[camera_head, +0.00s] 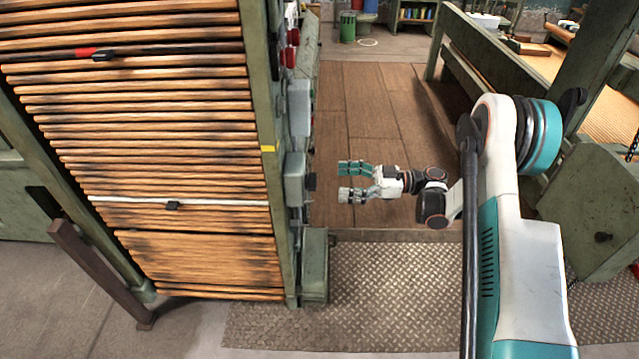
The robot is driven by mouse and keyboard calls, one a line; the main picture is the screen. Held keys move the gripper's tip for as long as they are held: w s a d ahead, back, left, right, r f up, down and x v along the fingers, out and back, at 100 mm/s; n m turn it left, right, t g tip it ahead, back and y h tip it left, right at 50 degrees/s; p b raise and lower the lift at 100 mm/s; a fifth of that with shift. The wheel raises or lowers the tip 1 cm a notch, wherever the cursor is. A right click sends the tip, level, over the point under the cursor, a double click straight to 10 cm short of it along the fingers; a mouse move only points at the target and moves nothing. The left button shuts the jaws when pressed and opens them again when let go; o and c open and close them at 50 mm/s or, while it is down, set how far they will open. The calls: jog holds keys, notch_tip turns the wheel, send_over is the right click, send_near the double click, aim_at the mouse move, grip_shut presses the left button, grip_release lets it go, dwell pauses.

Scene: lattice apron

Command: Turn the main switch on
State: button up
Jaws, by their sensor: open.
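My gripper (346,181) is open and empty, its two fingers pointing left. It is to the right of the green frame post of the slatted machine, with a gap between. Grey boxes are mounted on the side of that post. The box level with my gripper (294,180) has a small dark part (310,182) on its right face, facing the fingertips. I cannot tell whether this is the main switch, nor its position. A higher grey box (299,108) and red round parts (292,47) sit above it.
The slatted wooden panel (180,160) fills the left. A green box (315,262) stands low beside the post. A treaded metal plate (390,290) covers the floor in front. Green machine beams (590,60) stand at the right. Wooden floor between is clear.

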aim_at(311, 182)
jog(key=a+b, duration=0.1)
jog(key=a, duration=0.6)
jog(key=shift+w+a+b, duration=0.15)
jog(key=shift+a+b, duration=0.05)
jog(key=shift+b, duration=0.2)
jog(key=c, duration=1.1)
